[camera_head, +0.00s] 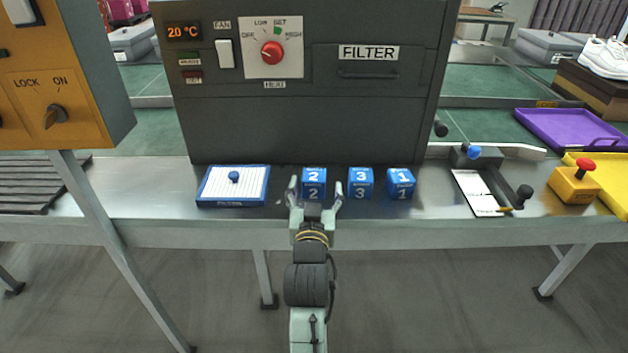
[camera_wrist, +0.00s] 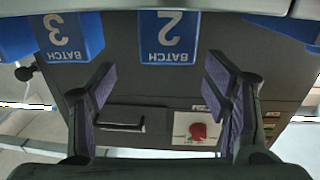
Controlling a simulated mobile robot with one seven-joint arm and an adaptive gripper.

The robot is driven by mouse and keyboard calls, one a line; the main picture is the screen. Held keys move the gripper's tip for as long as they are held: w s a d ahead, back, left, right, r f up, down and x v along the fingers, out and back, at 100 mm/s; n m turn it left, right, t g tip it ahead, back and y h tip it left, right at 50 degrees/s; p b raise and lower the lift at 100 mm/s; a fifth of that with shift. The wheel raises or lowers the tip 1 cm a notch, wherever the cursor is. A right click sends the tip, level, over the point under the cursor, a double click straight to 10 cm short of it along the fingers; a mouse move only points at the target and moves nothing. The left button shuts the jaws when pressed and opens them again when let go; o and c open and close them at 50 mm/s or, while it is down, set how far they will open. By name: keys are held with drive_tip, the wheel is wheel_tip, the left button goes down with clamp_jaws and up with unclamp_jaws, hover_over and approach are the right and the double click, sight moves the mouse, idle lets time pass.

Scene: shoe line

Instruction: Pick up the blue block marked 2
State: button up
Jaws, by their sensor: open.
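The blue block marked 2 (camera_head: 314,178) stands on the metal bench, in front of the dark grey machine. It shows upside down at the top middle of the wrist view (camera_wrist: 167,38), with the word BATCH on it. My gripper (camera_head: 315,192) is open, with its fingers spread around the near side of this block in the head view. In the wrist view the fingers (camera_wrist: 160,80) are apart with no block between their pads. I cannot tell whether either finger touches the block.
The blue block marked 3 (camera_head: 360,182) and the blue block marked 1 (camera_head: 401,183) stand to the right. A blue-framed filter (camera_head: 233,186) lies to the left. The machine (camera_head: 310,125) rises behind. A white card (camera_head: 475,194) and yellow button box (camera_head: 574,185) are farther right.

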sight(314, 177)
drive_tip(key=w, duration=0.1)
drive_tip(key=w+p, duration=0.1)
drive_tip(key=w, duration=0.3)
drive_tip(key=shift+a+p, duration=0.25)
drive_tip(key=shift+p, duration=0.1)
drive_tip(key=shift+w+f, duration=0.15)
drive_tip(key=shift+w, duration=0.35)
drive_tip(key=shift+c, duration=0.6)
drive_tip(key=c, duration=1.2)
